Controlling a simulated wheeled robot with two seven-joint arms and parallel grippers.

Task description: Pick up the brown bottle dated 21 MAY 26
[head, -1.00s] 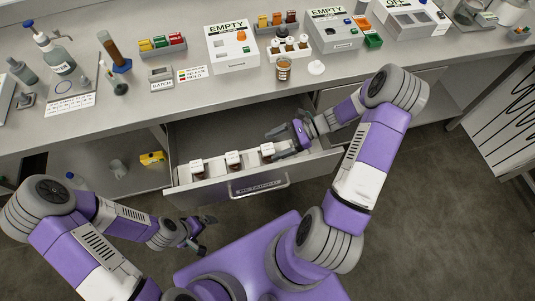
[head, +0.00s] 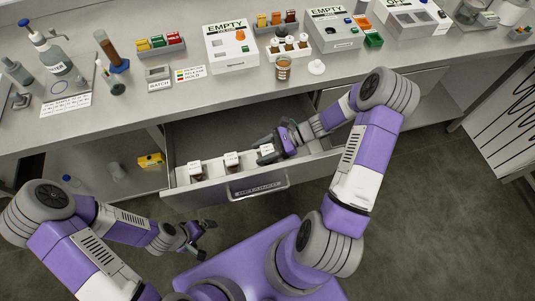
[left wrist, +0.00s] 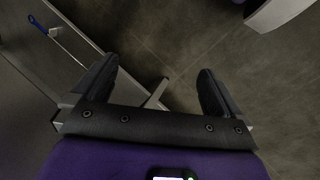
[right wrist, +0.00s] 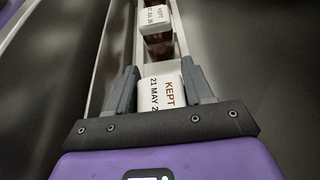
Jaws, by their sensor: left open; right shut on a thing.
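The brown bottle dated 21 MAY 26 (right wrist: 162,92) has a white square top reading "KEPT" and "21 MAY 2", the last digit hidden. It is at the right end of a row in the open drawer (head: 295,177). My right gripper (head: 264,151) is shut on it, with one finger on each side in the right wrist view (right wrist: 160,78). I cannot tell whether it is clear of the drawer floor. My left gripper (head: 207,238) is open and empty over the floor in front of the drawer; it also shows in the left wrist view (left wrist: 158,85).
Two more white-topped brown bottles stand in the drawer, one in the middle (head: 233,161) and one at the left (head: 196,172). On the counter above are an open brown bottle (head: 283,69), a white cap (head: 317,67) and white boxes marked EMPTY (head: 232,50).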

